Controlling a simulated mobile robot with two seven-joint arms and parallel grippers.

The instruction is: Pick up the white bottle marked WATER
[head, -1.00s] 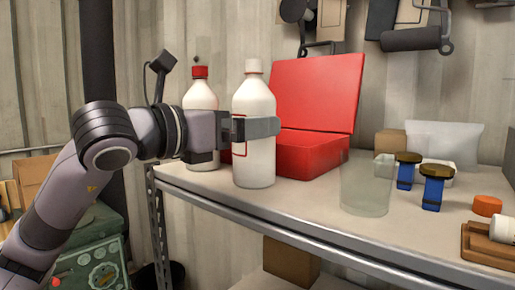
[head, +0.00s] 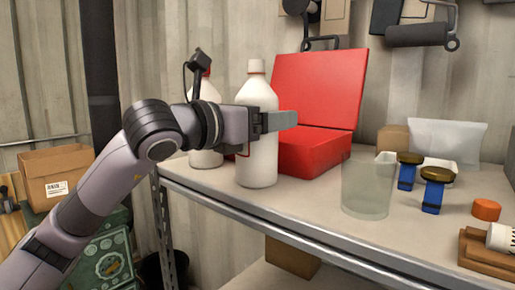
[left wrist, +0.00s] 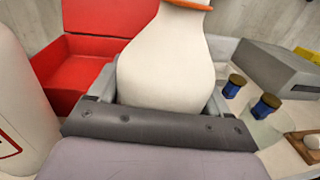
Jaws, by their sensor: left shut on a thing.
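A white bottle (head: 258,150) with a pale cap and an orange ring at its neck stands upright at the shelf's left end. My left gripper (head: 272,122) is shut around its upper body. In the left wrist view the bottle (left wrist: 165,65) sits between the two fingers. Its base appears to rest on the shelf. A second white bottle (head: 205,158) with a red cap stands just behind and left, partly hidden by my arm. Its side, with a red-edged label, shows in the left wrist view (left wrist: 18,105). No lettering is readable on either bottle. My right gripper is not in view.
An open red case (head: 315,150) stands close behind the held bottle. A clear beaker (head: 368,190), blue items with dark tops (head: 433,192) and an orange cap (head: 486,210) stand to the right on the shelf (head: 310,205). Bare shelf lies between bottle and beaker.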

